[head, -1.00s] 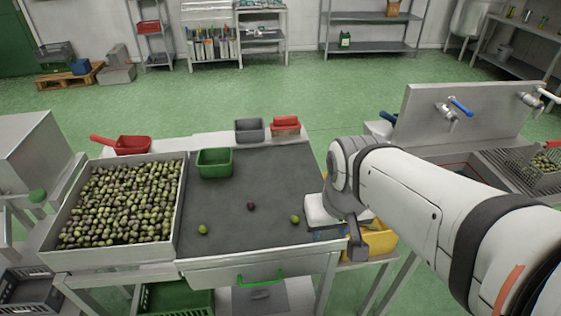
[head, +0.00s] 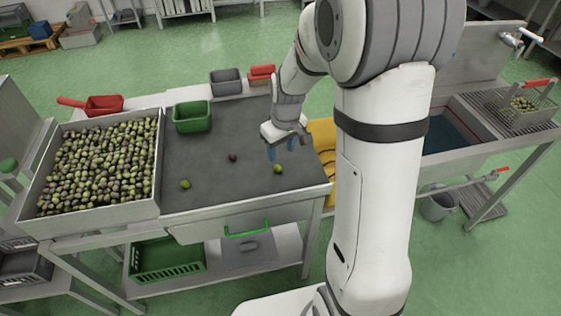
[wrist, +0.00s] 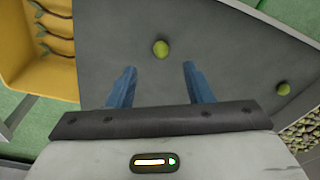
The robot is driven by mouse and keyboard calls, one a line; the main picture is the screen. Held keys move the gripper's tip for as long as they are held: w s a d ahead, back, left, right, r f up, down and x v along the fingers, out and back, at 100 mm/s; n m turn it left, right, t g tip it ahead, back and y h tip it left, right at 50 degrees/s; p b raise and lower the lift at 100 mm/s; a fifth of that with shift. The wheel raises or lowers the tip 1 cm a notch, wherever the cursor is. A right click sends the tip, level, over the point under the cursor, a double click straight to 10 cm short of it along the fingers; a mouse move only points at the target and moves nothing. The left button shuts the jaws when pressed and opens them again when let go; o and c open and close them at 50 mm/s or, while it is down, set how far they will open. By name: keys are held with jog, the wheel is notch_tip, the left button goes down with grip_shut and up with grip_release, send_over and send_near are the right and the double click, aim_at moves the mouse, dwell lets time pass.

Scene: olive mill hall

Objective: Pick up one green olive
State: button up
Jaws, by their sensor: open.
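A green olive (head: 278,169) lies on the grey table top (head: 215,200) near its right front part. It also shows in the wrist view (wrist: 160,48), just beyond and between my fingertips. My gripper (head: 282,153) is open and empty, pointing down above the table close to this olive. In the wrist view its blue fingers (wrist: 158,75) stand apart. A second green olive (head: 185,184) lies farther left on the table, also seen in the wrist view (wrist: 283,89). A dark reddish olive (head: 232,157) lies between them in the head view.
A large tray full of olives (head: 158,170) stands at the left. A yellow bin (head: 323,140) is beside the table's right edge.

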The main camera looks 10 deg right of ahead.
aim_at(278, 166)
jog(key=f, duration=0.2)
jog(key=w+f, duration=0.1)
jog(key=f, duration=0.4)
jog(key=shift+w+a+f, duration=0.15)
jog(key=shift+a+f, duration=0.1)
jog(key=shift+a, duration=0.1)
jog(key=shift+c, duration=0.2)
grip_shut()
